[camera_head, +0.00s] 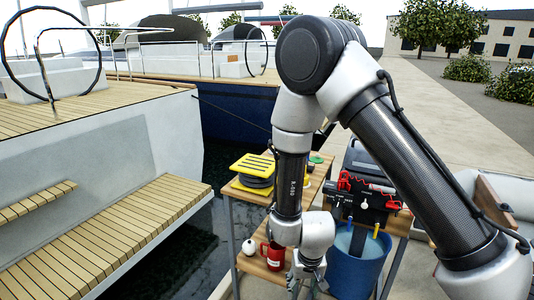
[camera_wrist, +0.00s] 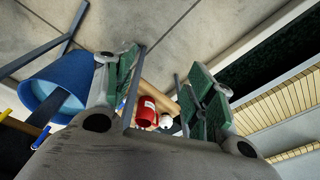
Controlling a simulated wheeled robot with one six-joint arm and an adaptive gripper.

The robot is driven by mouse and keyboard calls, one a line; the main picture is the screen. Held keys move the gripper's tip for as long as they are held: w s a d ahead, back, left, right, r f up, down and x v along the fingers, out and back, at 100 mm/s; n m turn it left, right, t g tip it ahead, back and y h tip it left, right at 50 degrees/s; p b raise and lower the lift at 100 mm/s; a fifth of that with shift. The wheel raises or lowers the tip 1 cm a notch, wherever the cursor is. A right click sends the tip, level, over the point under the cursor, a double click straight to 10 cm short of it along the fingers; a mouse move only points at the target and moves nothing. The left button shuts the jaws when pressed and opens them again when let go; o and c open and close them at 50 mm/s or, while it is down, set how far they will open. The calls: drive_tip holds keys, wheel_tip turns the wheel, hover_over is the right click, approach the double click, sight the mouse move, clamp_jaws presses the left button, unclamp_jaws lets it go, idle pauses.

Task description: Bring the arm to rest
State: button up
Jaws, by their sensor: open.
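My gripper (camera_head: 308,278) hangs low at the end of my bent arm, in front of the small wooden stand in the head view. In the wrist view my gripper (camera_wrist: 165,88) shows its two green-padded fingers spread wide apart, with nothing held between them. A red mug (camera_head: 272,256) sits on the stand's lower shelf, just left of my gripper. The red mug also shows beyond the gap between the fingers in the wrist view (camera_wrist: 146,112). Part of the gripper is cut off by the bottom edge of the head view.
A blue bucket (camera_head: 352,272) stands close to the right of my gripper. A small white round object (camera_head: 249,247) is beside the mug. A red and black device (camera_head: 366,193) is above the bucket. Boat steps (camera_head: 110,225) and water are left.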

drive_tip(key=s+d+r+t, duration=0.1)
drive_tip(key=s+d+r, duration=0.2)
drive_tip(key=d+r, duration=0.5)
drive_tip(key=s+d+r+t, duration=0.1)
drive_tip(key=s+d+r, duration=0.3)
drive_tip(key=d+r, duration=0.5)
drive_tip(key=s+d+r+t, duration=0.1)
drive_tip(key=s+d+r, duration=0.3)
drive_tip(key=r, duration=1.9)
drive_tip(key=d, duration=0.5)
